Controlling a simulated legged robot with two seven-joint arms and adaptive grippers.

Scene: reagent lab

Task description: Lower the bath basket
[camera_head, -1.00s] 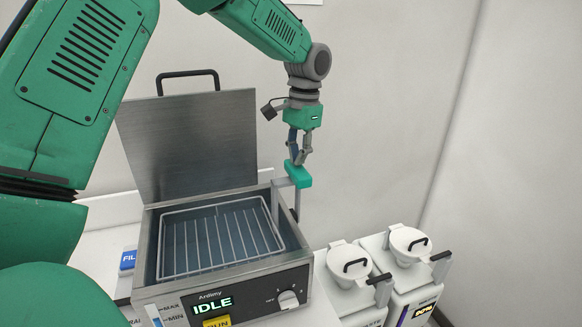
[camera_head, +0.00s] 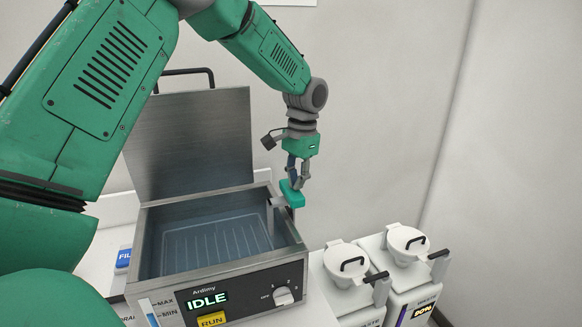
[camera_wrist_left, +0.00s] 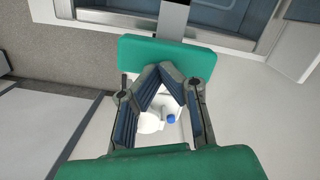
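The bath (camera_head: 225,272) stands with its lid (camera_head: 190,140) raised, and its panel reads IDLE. The wire basket (camera_head: 215,243) lies low inside the bath, below the rim, seen as faint bars. A grey post joins it to a green handle (camera_head: 292,194) at the bath's right edge; the handle also shows in the wrist view (camera_wrist_left: 200,60). My left gripper (camera_head: 298,184) points down at the handle. In the wrist view its fingertips (camera_wrist_left: 160,68) come together against the handle's top, with no part of it visible between them. My right gripper is out of view.
Two white containers with funnel-like tops (camera_head: 348,262) (camera_head: 408,243) stand right of the bath. A blue-labelled item (camera_head: 124,258) is at its left. A wall rises behind. The space above the open bath is clear.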

